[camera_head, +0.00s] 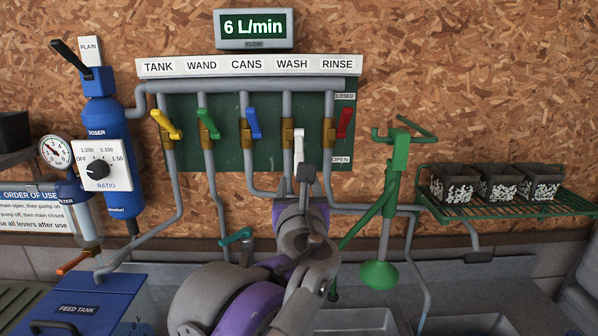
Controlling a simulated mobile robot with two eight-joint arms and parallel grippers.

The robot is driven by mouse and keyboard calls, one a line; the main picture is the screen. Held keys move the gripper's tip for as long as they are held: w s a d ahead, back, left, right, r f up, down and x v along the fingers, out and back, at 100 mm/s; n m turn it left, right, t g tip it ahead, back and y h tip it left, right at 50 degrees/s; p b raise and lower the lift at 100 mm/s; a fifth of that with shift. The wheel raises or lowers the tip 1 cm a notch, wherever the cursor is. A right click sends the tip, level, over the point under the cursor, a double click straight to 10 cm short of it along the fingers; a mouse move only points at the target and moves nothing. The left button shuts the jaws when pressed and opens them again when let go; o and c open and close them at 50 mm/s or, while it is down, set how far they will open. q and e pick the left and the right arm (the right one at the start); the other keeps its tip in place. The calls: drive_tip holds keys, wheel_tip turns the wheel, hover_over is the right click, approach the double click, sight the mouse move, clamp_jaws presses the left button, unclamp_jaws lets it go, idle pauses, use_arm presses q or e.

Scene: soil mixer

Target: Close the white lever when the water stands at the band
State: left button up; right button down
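The white lever (299,146) is on the valve under the WASH label (292,65). It sits lower than the coloured levers beside it and points down, toward the OPEN label (340,160). My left gripper (305,173) is just below the lever's lower end. It is seen from behind, so its finger opening and any contact with the lever are unclear. The flow display (253,28) reads 6 L/min. No water level or band can be made out; my arm covers part of the sink area. My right gripper is out of view.
Yellow (166,124), green (208,124), blue (253,123) and red (345,123) levers flank the white one. A blue doser (105,140) and feed tank (75,305) are left. A green fixture (390,190) and a shelf of pots (500,205) are right.

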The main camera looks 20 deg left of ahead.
sight(299, 160)
use_arm(q)
drive_tip(key=x, duration=1)
drive_tip(key=shift+w, duration=0.4)
clamp_jaws()
idle(1.0)
